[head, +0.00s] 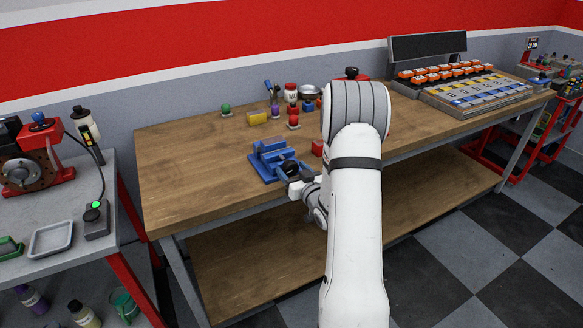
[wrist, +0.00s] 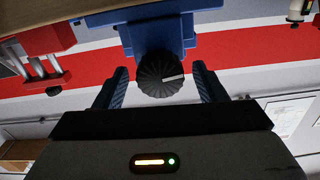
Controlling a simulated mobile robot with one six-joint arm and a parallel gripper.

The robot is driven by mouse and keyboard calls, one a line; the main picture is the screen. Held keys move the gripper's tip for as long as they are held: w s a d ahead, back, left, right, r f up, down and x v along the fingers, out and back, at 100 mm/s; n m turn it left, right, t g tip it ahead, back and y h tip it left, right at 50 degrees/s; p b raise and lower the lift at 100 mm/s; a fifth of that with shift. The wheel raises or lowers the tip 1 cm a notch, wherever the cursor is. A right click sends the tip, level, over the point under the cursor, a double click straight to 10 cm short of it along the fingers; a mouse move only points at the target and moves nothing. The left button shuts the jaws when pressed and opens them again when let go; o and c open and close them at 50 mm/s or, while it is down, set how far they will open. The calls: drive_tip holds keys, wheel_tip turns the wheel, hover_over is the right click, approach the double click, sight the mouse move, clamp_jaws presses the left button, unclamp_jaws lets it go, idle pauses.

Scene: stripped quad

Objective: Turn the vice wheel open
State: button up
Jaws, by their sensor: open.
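The blue vice (head: 266,163) sits near the front edge of the wooden bench; its blue body also shows at the top of the wrist view (wrist: 158,33). Its black ribbed wheel (wrist: 160,75) faces my gripper, with a white mark pointing to the right in the wrist view. My gripper (wrist: 161,80) is open. Its two blue fingers appear on either side of the wheel, with a visible gap on each side. In the head view my gripper (head: 294,186) is at the front of the vice, partly hidden by my arm.
The bench top (head: 190,170) left of the vice is clear.

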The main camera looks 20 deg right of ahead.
drive_tip(key=shift+w, duration=0.5)
drive_tip(key=shift+c, duration=0.4)
drive_tip(key=c, duration=0.9)
